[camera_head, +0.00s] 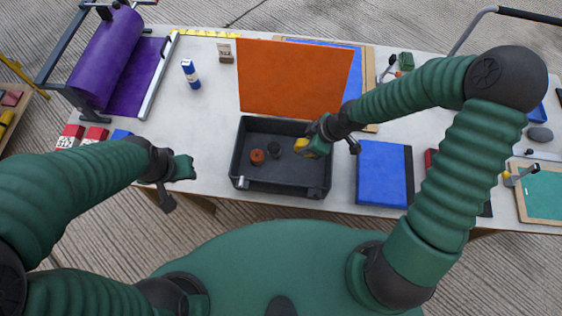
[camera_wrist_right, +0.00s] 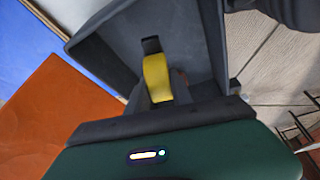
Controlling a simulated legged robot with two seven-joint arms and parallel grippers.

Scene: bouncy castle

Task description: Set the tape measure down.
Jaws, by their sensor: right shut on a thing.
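My right gripper (camera_head: 316,140) is shut on the yellow tape measure (camera_head: 303,147) with a black end, over the right part of the dark grey bin (camera_head: 280,190). In the right wrist view the tape measure (camera_wrist_right: 157,78) sticks out beyond my gripper, with the bin's inside behind it. I cannot tell whether it touches the bin floor. My left gripper (camera_head: 188,167) is left of the bin, apart from it, above the table's front edge. Its fingers are too small to tell open from shut.
An orange round thing (camera_head: 257,156) and a dark round thing (camera_head: 274,147) lie in the bin. An orange sheet (camera_head: 293,80) stands behind it. A blue folder (camera_head: 382,172) lies right of the bin. A blue-and-white bottle (camera_head: 190,74) stands back left. Table left of the bin is mostly clear.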

